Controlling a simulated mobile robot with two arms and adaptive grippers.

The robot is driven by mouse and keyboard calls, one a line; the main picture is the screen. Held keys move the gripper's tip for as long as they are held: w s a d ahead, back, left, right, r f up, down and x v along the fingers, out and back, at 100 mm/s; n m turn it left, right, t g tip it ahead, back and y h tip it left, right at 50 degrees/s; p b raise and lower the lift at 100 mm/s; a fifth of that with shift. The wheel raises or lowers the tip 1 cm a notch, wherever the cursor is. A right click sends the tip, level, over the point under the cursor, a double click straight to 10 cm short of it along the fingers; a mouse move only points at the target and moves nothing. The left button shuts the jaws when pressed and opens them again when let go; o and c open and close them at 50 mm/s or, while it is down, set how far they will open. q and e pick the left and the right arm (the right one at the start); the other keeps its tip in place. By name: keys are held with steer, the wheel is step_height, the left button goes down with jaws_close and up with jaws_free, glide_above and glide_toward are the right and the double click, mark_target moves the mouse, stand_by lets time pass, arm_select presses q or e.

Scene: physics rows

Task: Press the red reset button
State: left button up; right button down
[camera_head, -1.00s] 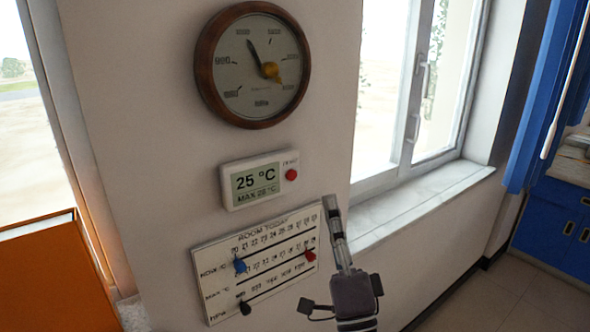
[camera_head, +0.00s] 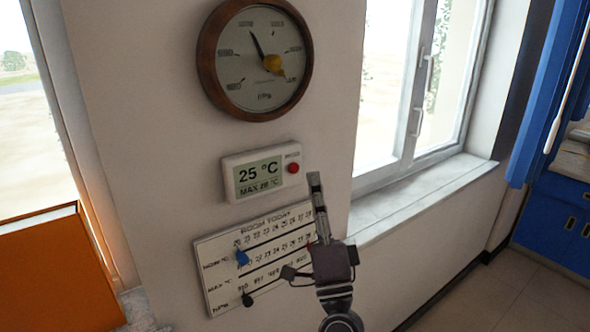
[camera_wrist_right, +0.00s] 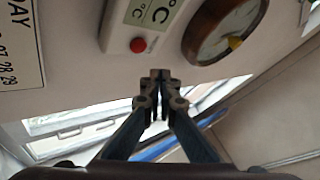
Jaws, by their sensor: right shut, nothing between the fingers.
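The red reset button (camera_head: 293,168) is a small round knob on the right side of a white thermometer display (camera_head: 232,187) on the wall. The display reads 25 °C with a MAX line below. The button also shows in the right wrist view (camera_wrist_right: 138,45), left of and above the fingertips. My right gripper (camera_head: 314,178) is shut and empty. Its fingertips are just right of and slightly below the button in the head view, apart from it in the picture. In the right wrist view the closed fingertips (camera_wrist_right: 160,76) meet at the middle. My left gripper is not in view.
A round wooden-rimmed dial gauge (camera_head: 262,62) hangs above the display. A ROOM TODAY board (camera_head: 215,275) with a blue slider (camera_head: 242,258) and a black slider (camera_head: 248,299) is below. A window (camera_head: 425,90) with a sill (camera_head: 410,200) is to the right.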

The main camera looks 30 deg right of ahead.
steer(key=shift+w+a+y, duration=0.1)
steer(key=shift+w+y, duration=0.2)
steer(key=shift+w, duration=1.1)
steer(key=shift+w, duration=0.1)
stand_by(0.3)
steer(key=shift+w, duration=0.35)
steer(key=shift+w, duration=0.3)
stand_by(0.6)
stand_by(0.4)
steer(key=shift+s, duration=0.75)
steer(key=shift+s, duration=0.1)
steer(key=shift+s+p, duration=0.45)
steer(key=shift+s, duration=1.95)
